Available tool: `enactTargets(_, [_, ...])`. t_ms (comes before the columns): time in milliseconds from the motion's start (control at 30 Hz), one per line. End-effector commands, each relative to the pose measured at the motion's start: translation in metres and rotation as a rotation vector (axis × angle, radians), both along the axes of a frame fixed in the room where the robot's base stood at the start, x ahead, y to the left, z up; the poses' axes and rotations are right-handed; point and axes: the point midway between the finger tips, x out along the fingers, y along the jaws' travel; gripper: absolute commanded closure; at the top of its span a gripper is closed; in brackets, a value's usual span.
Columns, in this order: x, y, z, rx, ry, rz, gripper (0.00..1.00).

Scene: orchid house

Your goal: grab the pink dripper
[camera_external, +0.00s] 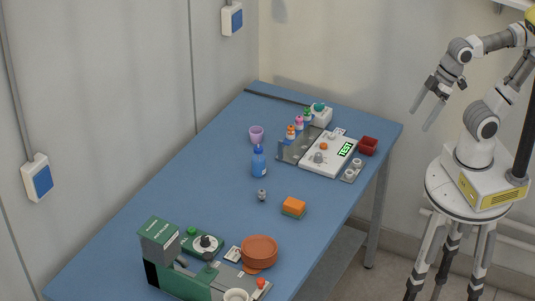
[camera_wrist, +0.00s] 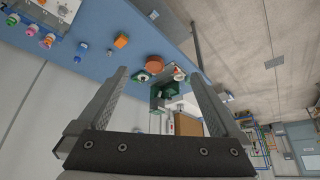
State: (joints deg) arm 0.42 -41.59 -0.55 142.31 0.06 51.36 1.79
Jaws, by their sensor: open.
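The pink dripper (camera_external: 299,122) is a small white bottle with a pink top. It stands in the row at the far part of the blue table, between an orange-topped dripper (camera_external: 291,132) and a green-topped one (camera_external: 307,115). In the wrist view the row is small at the upper left, and the pink one (camera_wrist: 29,31) seems to be its middle bottle. My gripper (camera_external: 421,119) is open and empty. It hangs in the air right of the table, well apart from the drippers, with its fingers (camera_wrist: 157,75) spread wide.
Near the row are a clear upright panel, a white device (camera_external: 315,158) with a green display, a purple cup (camera_external: 256,134) and a blue bottle (camera_external: 259,162). A red bin (camera_external: 369,146) is at the right edge. The table's left side is mostly clear.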

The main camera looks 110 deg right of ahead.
Motion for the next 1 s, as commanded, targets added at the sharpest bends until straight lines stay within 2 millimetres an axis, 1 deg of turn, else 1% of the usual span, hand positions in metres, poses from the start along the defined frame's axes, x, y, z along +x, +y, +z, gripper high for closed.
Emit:
enactTargets(100, [-0.006, 0.004, -0.002, -0.022, -0.004, 0.041, 0.00])
enactTargets(400, [-0.006, 0.004, -0.002, -0.024, -0.004, 0.044, 0.00])
enactTargets(433, [-0.006, 0.004, -0.002, -0.024, -0.004, 0.044, 0.02])
enactTargets(600, [-0.006, 0.004, -0.002, -0.023, -0.004, 0.043, 0.32])
enactTargets(867, [-0.006, 0.004, -0.002, -0.022, -0.004, 0.043, 0.32])
enactTargets(967, [-0.001, 0.003, -0.005, -0.008, -0.005, 0.033, 0.32])
enactTargets(1000, [0.004, 0.003, -0.008, 0.006, -0.008, 0.025, 0.32])
